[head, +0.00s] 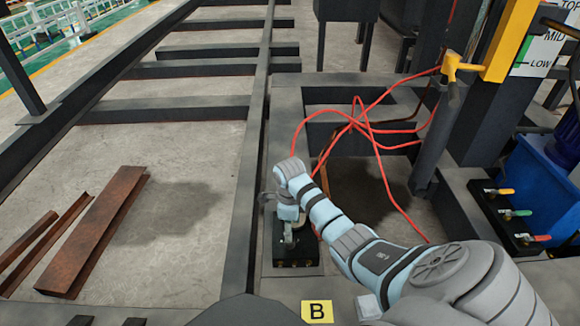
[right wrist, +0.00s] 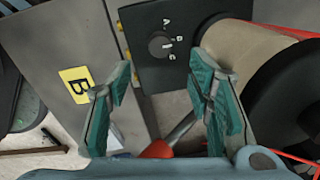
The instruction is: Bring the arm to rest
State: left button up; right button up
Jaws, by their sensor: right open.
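My right arm (head: 385,265) reaches in from the lower right of the head view. Its gripper (head: 288,228) points down over a small black box (head: 294,252) on the dark frame. In the right wrist view, my right gripper (right wrist: 163,78) is open with nothing between its teal pads. Beyond the fingertips is the face of the black box (right wrist: 187,70), with a round knob (right wrist: 160,45) and letters A, B and C. The knob appears clear of both fingers; its exact setting is hard to tell. My left gripper is not in view.
A yellow B label (head: 317,311) lies near the box. Red cables (head: 372,145) loop close beyond my forearm. A yellow-handled post (head: 440,120) and a valve block (head: 510,215) stand right. Rusty steel pieces (head: 98,228) lie on the open floor at left.

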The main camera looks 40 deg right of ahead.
notch_tip(320, 180, up, 4)
jog(key=shift+s+a+r, duration=0.1)
jog(key=shift+r, duration=0.1)
dwell(0.3)
